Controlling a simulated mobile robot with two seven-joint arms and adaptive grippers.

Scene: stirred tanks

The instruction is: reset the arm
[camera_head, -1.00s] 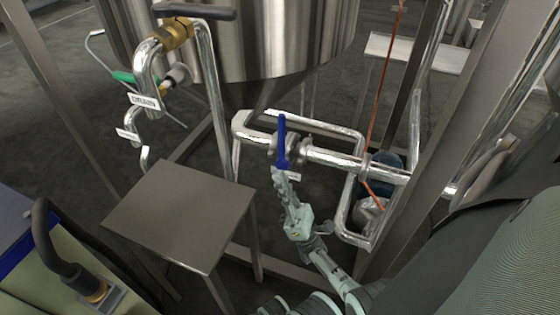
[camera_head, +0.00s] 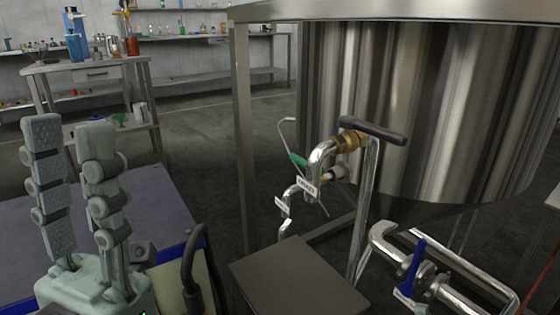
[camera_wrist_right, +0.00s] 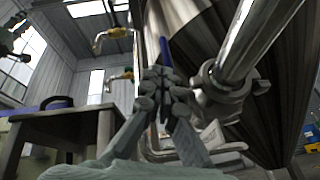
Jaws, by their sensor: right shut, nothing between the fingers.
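My left gripper (camera_head: 69,128) stands at the left of the head view, fingers pointing up, spread apart with nothing between them. My right gripper is outside the head view. In the right wrist view it (camera_wrist_right: 163,82) is shut, its fingertips together and empty. A valve with a blue lever (camera_head: 412,262) sits on the steel pipe at the lower right of the head view. In the wrist view the blue lever (camera_wrist_right: 166,52) shows just beyond the right fingertips, partly hidden by them. I cannot tell whether they touch.
A large steel tank (camera_head: 420,110) stands at the right, with a black-handled drain valve (camera_head: 372,130) beside it. A small metal stand (camera_head: 298,280) is below. A bench (camera_head: 85,66) with bottles stands at the back left. Open floor lies between.

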